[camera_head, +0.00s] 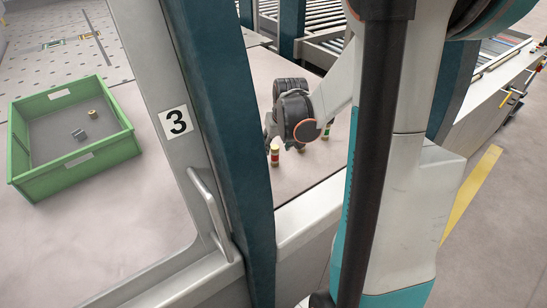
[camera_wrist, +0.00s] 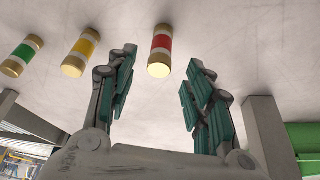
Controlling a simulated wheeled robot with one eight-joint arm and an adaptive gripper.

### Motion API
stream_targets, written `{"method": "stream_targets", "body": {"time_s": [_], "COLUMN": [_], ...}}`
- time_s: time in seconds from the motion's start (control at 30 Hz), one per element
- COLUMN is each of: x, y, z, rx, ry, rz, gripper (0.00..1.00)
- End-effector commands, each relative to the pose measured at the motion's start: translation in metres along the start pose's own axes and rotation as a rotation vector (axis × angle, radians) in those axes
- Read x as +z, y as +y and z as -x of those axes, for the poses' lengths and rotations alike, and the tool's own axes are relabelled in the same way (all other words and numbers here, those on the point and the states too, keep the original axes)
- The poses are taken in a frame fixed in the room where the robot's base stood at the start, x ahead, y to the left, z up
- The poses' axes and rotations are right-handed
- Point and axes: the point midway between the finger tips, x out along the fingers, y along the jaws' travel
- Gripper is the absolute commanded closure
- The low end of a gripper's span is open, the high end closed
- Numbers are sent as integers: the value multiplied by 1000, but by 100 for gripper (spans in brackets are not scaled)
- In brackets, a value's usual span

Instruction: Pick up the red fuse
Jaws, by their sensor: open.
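The red fuse, a red cylinder with gold end caps, stands on the pale work surface in the camera_head view (camera_head: 275,155). It shows in the wrist view (camera_wrist: 161,46) between the two fingers. My gripper (camera_wrist: 160,62) is open, with one finger pad on each side of the red fuse and a visible gap to both. Nothing is held. In the camera_head view my gripper's dark body hangs just above the fuses and hides part of its fingers.
A yellow fuse (camera_wrist: 81,52) and a green fuse (camera_wrist: 22,55) stand left of the red one in the wrist view. A green crate (camera_head: 77,168) with small items sits at left, beyond a machine frame (camera_head: 185,120) and dark post (camera_head: 222,120).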

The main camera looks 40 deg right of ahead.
Motion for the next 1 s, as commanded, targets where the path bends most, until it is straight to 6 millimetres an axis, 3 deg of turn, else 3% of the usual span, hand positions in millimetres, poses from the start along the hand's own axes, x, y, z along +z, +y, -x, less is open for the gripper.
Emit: {"method": "stream_targets", "body": {"time_s": [0.1, 0.37, 0.7, 1.0], "x": [0, 0, -6, -6], "y": [0, 0, 0, 0], "z": [-20, -36, -80, -85], "rx": [0, 0, 0, 0], "ry": [0, 0, 0, 0], "rz": [0, 0, -1, -1], "gripper": [53, 53, 53, 53]}}
